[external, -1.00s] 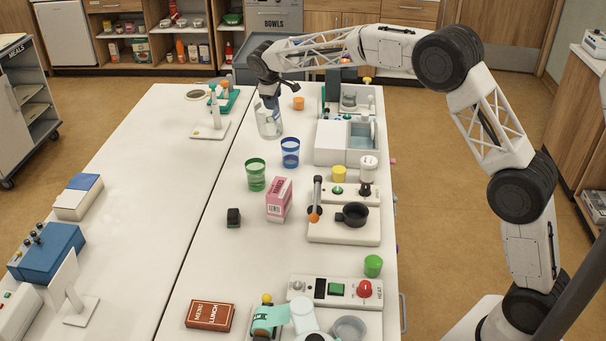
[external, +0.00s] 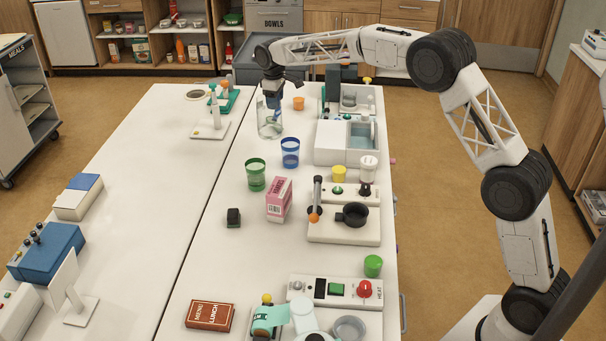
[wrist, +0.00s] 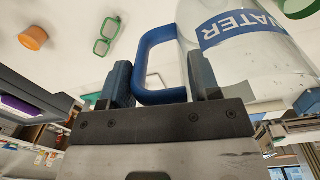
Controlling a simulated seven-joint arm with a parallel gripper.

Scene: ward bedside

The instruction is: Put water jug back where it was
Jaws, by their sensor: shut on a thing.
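The water jug (external: 270,122) is clear, with a blue handle and a blue WATER label, and is near the far end of the right-hand white table. It looks upright, its base at or just above the tabletop; I cannot tell whether it touches. My gripper (external: 273,94) comes down over it from above. In the wrist view the jug (wrist: 255,50) fills the upper right, and my gripper (wrist: 162,88) is shut on its blue handle (wrist: 150,50).
An orange cup (external: 298,103) is just right of the jug. A blue cup (external: 290,153) and a green cup (external: 255,175) stand nearer the camera. A sink unit (external: 333,142) is to the right. A white stand (external: 212,130) is on the left table.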

